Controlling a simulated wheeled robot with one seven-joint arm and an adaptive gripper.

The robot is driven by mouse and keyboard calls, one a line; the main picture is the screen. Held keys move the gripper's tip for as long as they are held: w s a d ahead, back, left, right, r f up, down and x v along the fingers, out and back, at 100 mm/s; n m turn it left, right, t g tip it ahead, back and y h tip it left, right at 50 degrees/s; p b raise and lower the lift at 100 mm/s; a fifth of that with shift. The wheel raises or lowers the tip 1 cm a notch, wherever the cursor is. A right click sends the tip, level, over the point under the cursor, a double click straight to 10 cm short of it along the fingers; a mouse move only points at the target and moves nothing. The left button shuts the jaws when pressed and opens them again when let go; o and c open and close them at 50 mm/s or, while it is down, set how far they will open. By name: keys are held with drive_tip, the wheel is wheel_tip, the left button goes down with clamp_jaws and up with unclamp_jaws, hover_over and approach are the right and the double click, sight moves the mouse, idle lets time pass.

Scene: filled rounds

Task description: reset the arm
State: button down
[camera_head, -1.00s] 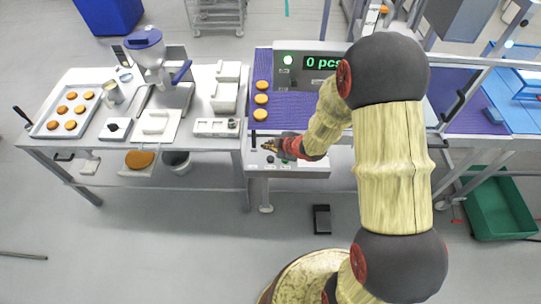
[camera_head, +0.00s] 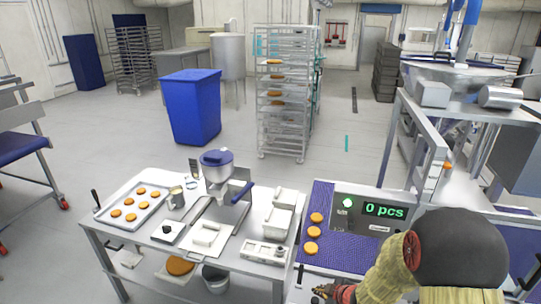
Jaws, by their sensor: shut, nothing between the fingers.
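My arm enters from the lower right of the head view, its dark elbow joint in front of the conveyor machine. My gripper (camera_head: 322,291) is at the bottom edge, at the front of the purple conveyor belt (camera_head: 343,254). It is small and partly cut off there, shut with nothing held. Three round orange-brown cakes (camera_head: 312,232) lie in a row on the belt, just beyond the gripper.
A steel table (camera_head: 147,250) left of the belt carries a tray of rounds (camera_head: 133,209), a blue-lidded depositor (camera_head: 217,170) and white containers (camera_head: 278,220). The counter display (camera_head: 385,211) reads 0 pcs. A blue bin (camera_head: 190,108) and wheeled rack (camera_head: 284,95) stand behind, with open floor around them.

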drive_tip(key=s+d+f+m+h, duration=0.1)
drive_tip(key=s+d+f+m+g, duration=0.1)
drive_tip(key=s+d, duration=0.1)
drive_tip(key=s+d+f+m+g+h, duration=0.1)
drive_tip(key=s+d, duration=0.1)
drive_tip(key=shift+s+d+h, duration=0.15)
drive_tip(key=shift+s+h, duration=0.1)
drive_tip(key=shift+h, duration=0.05)
drive_tip(key=s+d+r+m+g+h+b, duration=0.2)
drive_tip(key=s+d+r+m+g, duration=0.15)
drive_tip(key=s+r+m, duration=0.45)
drive_tip(key=s+a+r+m+t+b, duration=0.1)
drive_tip(key=s+a+r+b, duration=0.3)
drive_tip(key=s+r, duration=0.3)
drive_tip(key=s+a+r+t+y+b, duration=0.1)
drive_tip(key=s+a+r+b, duration=0.3)
drive_tip(key=s+r, duration=0.4)
drive_tip(key=shift+a+r+m+t+y, duration=0.3)
drive_tip(key=shift+a+r+m+t, duration=0.1)
drive_tip(key=shift+a+r+t, duration=0.4)
idle(1.5)
